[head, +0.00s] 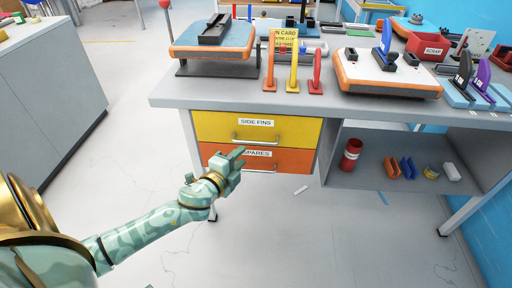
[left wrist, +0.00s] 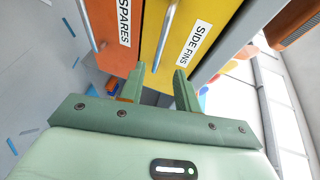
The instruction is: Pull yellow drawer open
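The yellow drawer (head: 215,127), labelled SIDE FINS, is shut under the bench, above an orange drawer. Its metal handle (head: 256,141) runs across its front below the label. In the left wrist view the yellow drawer (left wrist: 207,13) and its handle (left wrist: 166,38) lie just beyond the fingers. My left gripper (head: 240,153) is low and left of the yellow handle, in front of the orange drawer's upper left. In the left wrist view (left wrist: 158,82) its two fingers are apart with nothing seen held between them. My right gripper is not in view.
The orange drawer (head: 296,161), labelled SPARES, is shut, its label partly covered by my gripper. The grey benchtop (head: 215,98) overhangs the drawers. An open shelf (head: 400,178) with a red can (head: 350,154) is at right. The floor (head: 300,235) in front is mostly clear.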

